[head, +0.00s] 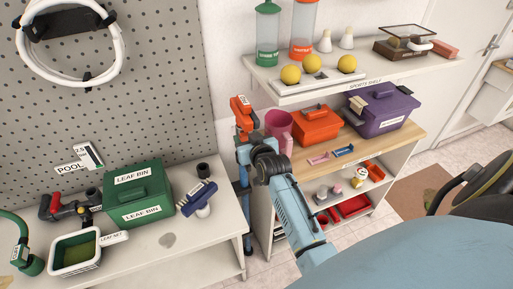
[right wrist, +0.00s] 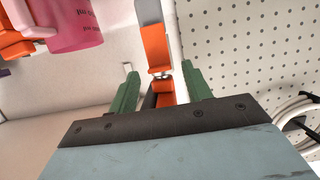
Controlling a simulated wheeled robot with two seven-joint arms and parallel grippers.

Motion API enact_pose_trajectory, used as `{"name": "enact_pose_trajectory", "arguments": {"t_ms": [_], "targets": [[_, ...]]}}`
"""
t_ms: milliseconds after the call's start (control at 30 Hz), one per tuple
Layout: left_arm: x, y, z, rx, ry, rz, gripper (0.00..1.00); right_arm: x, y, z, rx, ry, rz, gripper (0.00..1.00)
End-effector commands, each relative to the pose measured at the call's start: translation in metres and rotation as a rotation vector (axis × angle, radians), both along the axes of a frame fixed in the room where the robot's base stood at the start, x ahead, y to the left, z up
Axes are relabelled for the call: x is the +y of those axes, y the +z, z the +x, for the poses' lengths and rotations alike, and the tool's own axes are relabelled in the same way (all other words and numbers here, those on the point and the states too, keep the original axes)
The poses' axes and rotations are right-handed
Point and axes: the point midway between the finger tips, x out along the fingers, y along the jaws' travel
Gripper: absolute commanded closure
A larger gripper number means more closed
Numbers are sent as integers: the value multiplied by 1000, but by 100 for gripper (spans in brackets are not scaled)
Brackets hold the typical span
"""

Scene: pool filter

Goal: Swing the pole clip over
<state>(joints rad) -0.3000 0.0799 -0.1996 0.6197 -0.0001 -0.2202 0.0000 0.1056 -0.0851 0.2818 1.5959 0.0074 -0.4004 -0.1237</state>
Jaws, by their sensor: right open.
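The orange pole clip (head: 242,112) stands at the top of the blue pole (head: 246,205), in the gap between the pegboard bench and the shelf unit. My right gripper (head: 246,142) is just below and in front of it, hiding part of the pole's top. In the right wrist view, the orange clip (right wrist: 156,48) rises between the two green fingers of my right gripper (right wrist: 158,72). The fingers are apart, one on each side, and I see no clear contact. My left gripper is not in view.
A pink mug (head: 280,128) and an orange box (head: 316,125) stand close right of the clip. The pegboard (head: 150,70) is to the left, above a bench with a green leaf bin (head: 138,193). The sports shelf (head: 345,83) overhangs at right.

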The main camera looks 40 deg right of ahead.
Motion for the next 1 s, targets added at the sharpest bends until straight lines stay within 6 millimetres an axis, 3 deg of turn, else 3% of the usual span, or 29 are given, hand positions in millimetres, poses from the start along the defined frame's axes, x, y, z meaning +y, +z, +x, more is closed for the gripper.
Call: {"name": "enact_pose_trajectory", "arguments": {"t_ms": [533, 733, 1000], "targets": [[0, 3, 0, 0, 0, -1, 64, 23, 29, -94, 2, 0, 0, 51], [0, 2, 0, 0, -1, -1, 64, 27, 34, -110, 2, 1, 1, 51], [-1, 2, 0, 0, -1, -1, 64, 27, 35, -112, 1, 1, 1, 51]]}}
